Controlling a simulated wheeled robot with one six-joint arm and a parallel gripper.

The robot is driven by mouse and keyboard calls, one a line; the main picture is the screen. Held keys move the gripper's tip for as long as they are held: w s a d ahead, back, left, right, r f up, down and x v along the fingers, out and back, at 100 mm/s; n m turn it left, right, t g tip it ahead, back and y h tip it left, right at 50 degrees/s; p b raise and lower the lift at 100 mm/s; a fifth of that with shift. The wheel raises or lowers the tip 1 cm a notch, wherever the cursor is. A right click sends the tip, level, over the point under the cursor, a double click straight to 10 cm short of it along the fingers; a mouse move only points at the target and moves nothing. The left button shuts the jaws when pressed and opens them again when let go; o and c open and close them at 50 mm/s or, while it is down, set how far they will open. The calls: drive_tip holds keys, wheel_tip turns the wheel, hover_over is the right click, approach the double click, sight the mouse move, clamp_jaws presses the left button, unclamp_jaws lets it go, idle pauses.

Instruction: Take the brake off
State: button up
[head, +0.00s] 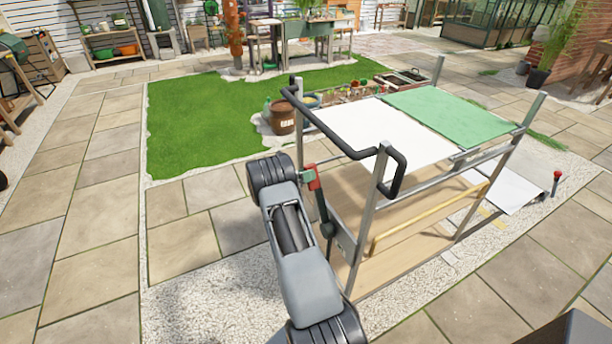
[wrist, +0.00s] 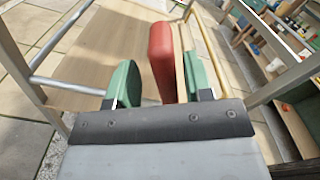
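The cart (head: 364,232) stands in front of me with a metal frame, wooden shelves and a black push handle (head: 397,172). A dark lever (head: 327,213) with a red grip (head: 315,182) is on its near left side. My gripper (head: 307,177) is at this red grip. In the wrist view, the red grip (wrist: 162,55) stands between the two green fingers of my gripper (wrist: 160,82). The lever's lower part is hidden in the wrist view.
White (head: 370,128) and green (head: 440,112) panels top the cart. A second lever with a red knob (head: 557,175) stands at its far right. A brown pot (head: 282,117) and planters are behind the cart. Paving at left is clear.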

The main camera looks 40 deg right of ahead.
drive_tip(key=b+v, duration=0.1)
drive_tip(key=v, duration=1.2)
drive_tip(key=shift+a, duration=0.3)
drive_tip(key=shift+w, duration=0.1)
